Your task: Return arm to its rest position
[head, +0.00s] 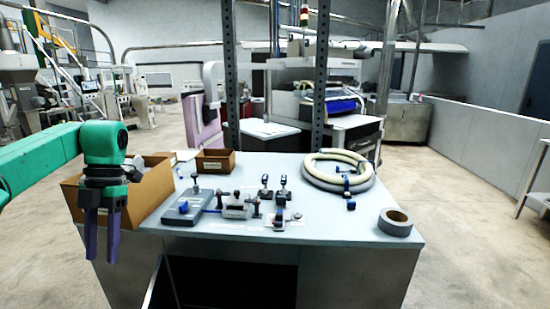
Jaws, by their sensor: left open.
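My left arm (45,150), green, comes in from the left edge of the head view. Its gripper (102,245) points down with two dark purple fingers. The fingers are apart with nothing visible between them. The gripper is in front of a brown cardboard box (150,190) at the left end of the grey worktable (300,235). It hides part of the box and hangs by the table's left front corner. My right arm and gripper are not in the view.
The table holds a grey fixture (195,207) with blue and black parts, a small brown box (215,162), a coiled pale hose (340,170) and a tape roll (395,222). Two dark posts rise behind it. Open floor (465,230) lies to the right.

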